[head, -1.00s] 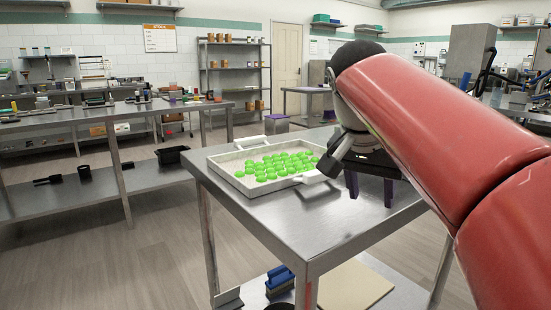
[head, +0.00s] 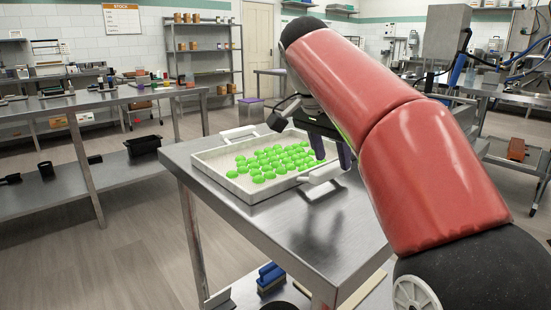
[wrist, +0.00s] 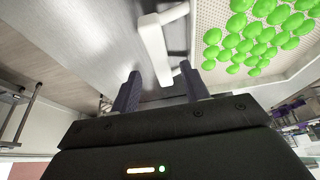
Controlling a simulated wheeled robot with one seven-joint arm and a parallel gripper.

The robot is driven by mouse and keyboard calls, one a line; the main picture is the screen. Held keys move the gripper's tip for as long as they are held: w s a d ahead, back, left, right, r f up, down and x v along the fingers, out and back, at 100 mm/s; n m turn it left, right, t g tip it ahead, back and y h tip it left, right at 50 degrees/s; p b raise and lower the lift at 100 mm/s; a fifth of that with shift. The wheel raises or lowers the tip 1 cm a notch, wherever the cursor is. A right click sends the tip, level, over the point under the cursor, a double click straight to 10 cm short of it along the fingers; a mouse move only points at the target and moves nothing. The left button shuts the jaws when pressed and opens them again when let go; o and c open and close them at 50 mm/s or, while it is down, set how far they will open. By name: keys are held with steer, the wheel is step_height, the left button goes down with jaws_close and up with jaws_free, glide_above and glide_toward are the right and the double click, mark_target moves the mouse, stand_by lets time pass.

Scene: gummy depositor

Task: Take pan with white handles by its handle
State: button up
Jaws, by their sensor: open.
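The pan (head: 220,187) is a light, shallow rectangular tray with white handles at two opposite ends, lying on a steel table. It holds many green gummies (head: 268,160). Its near handle (head: 322,176) juts out at the right; the far handle (head: 240,131) is at the back left. My gripper (head: 333,162) is open, by the pan's right end, close to the near handle. In the wrist view, the near handle (wrist: 154,42) lies ahead of my gripper (wrist: 160,84), its lower end showing between the two fingers. I cannot tell whether they touch it.
The steel table (head: 300,237) has bare room in front of the pan. A lower shelf holds a blue-handled item (head: 271,277). A long bench (head: 75,102) stands at the left, with dark containers on its lower shelf. Open floor (head: 125,230) lies between them.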

mark_target(331, 166)
steer(key=x, duration=0.3)
steer(key=shift+a+f+b, duration=0.2)
steer(key=shift+f+b, duration=0.1)
steer(key=shift+f, duration=0.1)
jaws_close()
